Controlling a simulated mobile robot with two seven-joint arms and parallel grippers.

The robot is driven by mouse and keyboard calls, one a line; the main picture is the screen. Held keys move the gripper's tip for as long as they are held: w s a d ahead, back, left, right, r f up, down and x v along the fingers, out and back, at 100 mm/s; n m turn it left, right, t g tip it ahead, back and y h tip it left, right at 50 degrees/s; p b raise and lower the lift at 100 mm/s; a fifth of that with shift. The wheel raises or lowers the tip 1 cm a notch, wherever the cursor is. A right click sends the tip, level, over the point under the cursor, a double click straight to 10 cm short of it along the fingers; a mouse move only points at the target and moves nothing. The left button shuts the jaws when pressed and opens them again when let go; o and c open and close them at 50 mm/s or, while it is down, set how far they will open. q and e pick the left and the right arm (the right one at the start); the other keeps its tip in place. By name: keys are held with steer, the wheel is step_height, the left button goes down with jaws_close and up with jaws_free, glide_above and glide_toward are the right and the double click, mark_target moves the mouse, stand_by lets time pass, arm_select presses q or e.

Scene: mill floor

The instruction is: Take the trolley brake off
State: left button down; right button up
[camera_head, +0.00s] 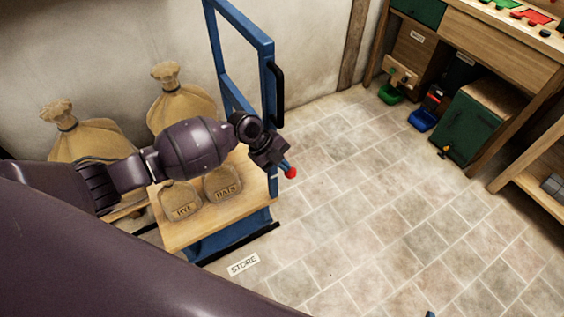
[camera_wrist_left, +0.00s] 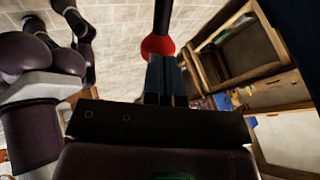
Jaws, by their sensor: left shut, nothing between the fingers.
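The trolley has a blue metal frame (camera_head: 213,55) and a wooden deck (camera_head: 205,232), and stands against the wall at the left. A brake lever with a red knob (camera_head: 290,172) sticks out at its right side. The knob also shows in the left wrist view (camera_wrist_left: 157,46), on a black rod (camera_wrist_left: 163,14). My left gripper (camera_head: 277,159) is shut and empty, its fingertips right by the red knob; I cannot tell whether they touch it. The gripper hides part of the lever in the head view. My right gripper is not in view.
Two small sacks, marked RYE (camera_head: 183,203) and OATS (camera_head: 223,184), sit on the deck. Larger sacks (camera_head: 183,100) stand behind. A STORE sign (camera_head: 243,264) lies on the floor. A wooden bench (camera_head: 505,55) is at the right; the tiled floor (camera_head: 375,190) between is clear.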

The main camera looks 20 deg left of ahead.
mark_target(289, 177)
arm_select(q)
steer(key=shift+s+d+f+t+y+p, duration=0.5)
steer(key=shift+d+f+y, duration=0.15)
steer(key=shift+y, duration=0.15)
steer(key=shift+s+d+f+m+t+y+p, duration=0.3)
steer(key=shift+d+f+m+t+y, duration=0.1)
steer(key=shift+f+y, duration=0.15)
step_height(289, 177, down, 10)
steer(key=m+t+y, duration=0.1)
steer(key=t+y, duration=0.2)
steer(key=y, duration=0.1)
steer(key=shift+s+d+r+t+p, duration=0.2)
steer(key=shift+s+d+t+p, duration=0.1)
steer(key=shift+s+d+p, duration=0.15)
steer(key=shift+s+a+f, duration=0.1)
steer(key=shift+s+f, duration=0.05)
steer(key=shift+f, duration=0.1)
steer(key=shift+r, duration=0.1)
